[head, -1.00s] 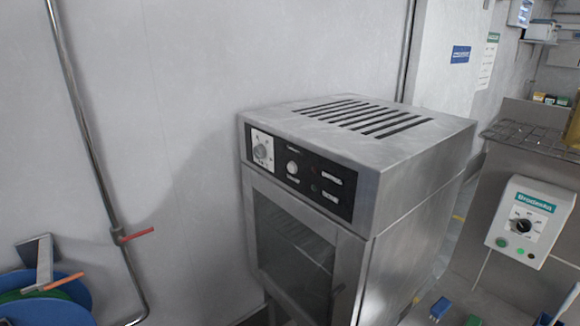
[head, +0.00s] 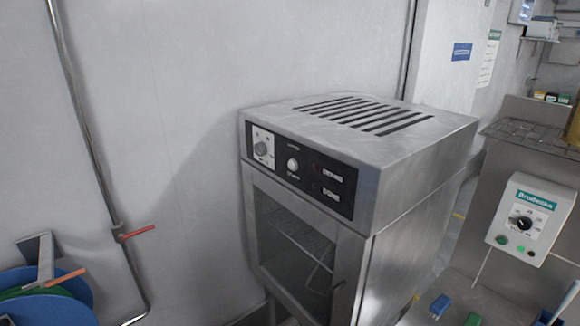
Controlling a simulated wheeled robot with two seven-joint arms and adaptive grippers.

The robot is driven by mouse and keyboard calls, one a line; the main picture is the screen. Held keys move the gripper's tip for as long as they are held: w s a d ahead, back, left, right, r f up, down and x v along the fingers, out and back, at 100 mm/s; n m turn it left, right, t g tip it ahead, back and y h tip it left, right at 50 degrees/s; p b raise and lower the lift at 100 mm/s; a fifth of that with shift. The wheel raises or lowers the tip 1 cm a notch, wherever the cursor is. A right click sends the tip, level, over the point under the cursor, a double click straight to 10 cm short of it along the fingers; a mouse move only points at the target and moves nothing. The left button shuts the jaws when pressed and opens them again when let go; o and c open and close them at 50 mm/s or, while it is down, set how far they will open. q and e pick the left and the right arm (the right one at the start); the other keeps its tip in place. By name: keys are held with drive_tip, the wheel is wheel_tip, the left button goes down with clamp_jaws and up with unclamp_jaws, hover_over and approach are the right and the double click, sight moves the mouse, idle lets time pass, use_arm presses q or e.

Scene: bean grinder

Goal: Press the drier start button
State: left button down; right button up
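The drier (head: 408,192) is a steel cabinet in the middle of the head view, with vent slots on top and a glass door (head: 290,245) that is shut in front. Its black control panel (head: 310,188) faces front left. The panel has a dial (head: 261,149) on a white plate at its left and a round white button (head: 292,165) beside it. Two labelled rows with small dark spots, too small to make out, are at the panel's right. Neither of my grippers shows in the head view.
A white control box (head: 530,218) with a dial and small coloured buttons is at the right. A pipe with a red-handled valve (head: 138,232) runs down the wall at left. A blue reel (head: 50,300) is at lower left.

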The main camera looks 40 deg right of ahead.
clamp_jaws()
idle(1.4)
